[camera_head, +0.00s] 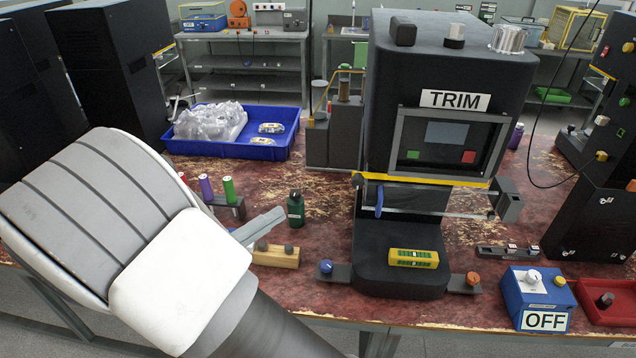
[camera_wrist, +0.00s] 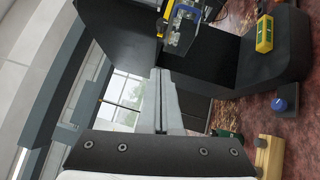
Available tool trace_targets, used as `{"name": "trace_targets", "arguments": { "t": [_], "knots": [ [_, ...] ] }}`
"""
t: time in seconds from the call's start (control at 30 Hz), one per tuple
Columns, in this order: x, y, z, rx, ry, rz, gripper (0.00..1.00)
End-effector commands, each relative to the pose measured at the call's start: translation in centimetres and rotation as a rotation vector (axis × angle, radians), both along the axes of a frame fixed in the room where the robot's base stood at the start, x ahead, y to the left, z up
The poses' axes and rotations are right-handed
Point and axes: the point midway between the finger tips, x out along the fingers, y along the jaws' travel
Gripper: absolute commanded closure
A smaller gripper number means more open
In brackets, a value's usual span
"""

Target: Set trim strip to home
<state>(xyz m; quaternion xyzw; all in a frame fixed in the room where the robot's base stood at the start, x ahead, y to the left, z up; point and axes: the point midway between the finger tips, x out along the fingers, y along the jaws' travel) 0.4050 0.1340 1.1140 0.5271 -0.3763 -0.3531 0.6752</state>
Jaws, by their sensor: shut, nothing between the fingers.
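The machine labelled TRIM (camera_head: 450,110) stands at the centre, with a yellow-edged head above a dark base. A low dark strip (camera_head: 508,252) with small light-topped pieces lies right of its base; I cannot tell whether it is the trim strip or how it is set. A thin bar with a blue handle (camera_head: 379,202) crosses below the head. A yellow block with green windows (camera_head: 413,258) sits on the base, also in the wrist view (camera_wrist: 264,34). My gripper (camera_head: 281,211) is shut and empty, left of the machine; its fingers show in the wrist view (camera_wrist: 160,72).
A wooden block with dark knobs (camera_head: 275,256) and a green bottle (camera_head: 296,208) are near my gripper. A blue knob (camera_head: 326,266) and an orange knob (camera_head: 472,278) flank the base. A blue box marked OFF (camera_head: 540,298) stands front right. A blue tray (camera_head: 285,146) is behind.

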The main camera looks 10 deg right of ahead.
Motion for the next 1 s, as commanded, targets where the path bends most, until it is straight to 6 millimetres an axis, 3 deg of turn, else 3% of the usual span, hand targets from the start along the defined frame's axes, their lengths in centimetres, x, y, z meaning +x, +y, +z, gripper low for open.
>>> {"name": "trace_targets", "arguments": {
  "t": [0.27,0.7,1.0],
  "knots": [
    [0.4,-1.4,0.3,0.008,-0.024,-0.010,1.00],
    [4.5,-9.3,1.6,0.007,-0.021,-0.012,1.00],
    [3.3,-12.4,2.1,0.008,-0.021,-0.008,1.00]
  ]
}}
